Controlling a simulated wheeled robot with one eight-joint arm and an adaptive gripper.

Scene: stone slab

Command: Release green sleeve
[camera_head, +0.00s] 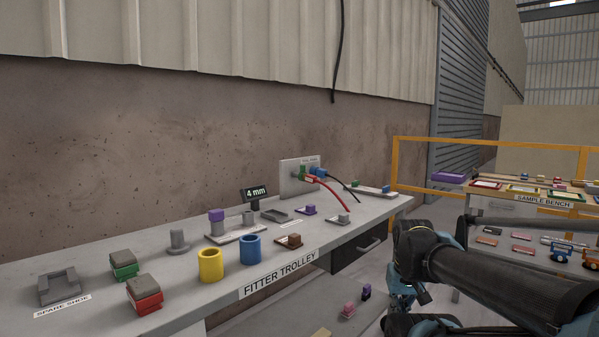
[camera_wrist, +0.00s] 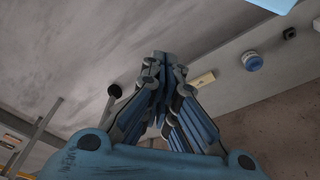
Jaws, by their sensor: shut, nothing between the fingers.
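A small green piece (camera_head: 302,172), possibly the green sleeve, is on the upright grey panel (camera_head: 291,186) at the back of the trolley. A blue piece (camera_head: 319,173) is beside it, and a red cable and a black cable run from the panel. Whether the green piece is locked on or loose is too small to tell. My gripper (camera_wrist: 160,58) is shut and empty in the wrist view, its blue-and-black fingers together. In the head view my arm is at the lower right, apart from the panel. No green sleeve shows in the wrist view.
The fitter trolley (camera_head: 215,308) carries a yellow cup (camera_head: 210,265), a blue cup (camera_head: 250,250), green-based (camera_head: 123,265) and red-based (camera_head: 145,295) blocks, and a "4 mm" display (camera_head: 255,193). A yellow rail (camera_head: 480,145) and sample bench (camera_head: 545,200) stand at the right.

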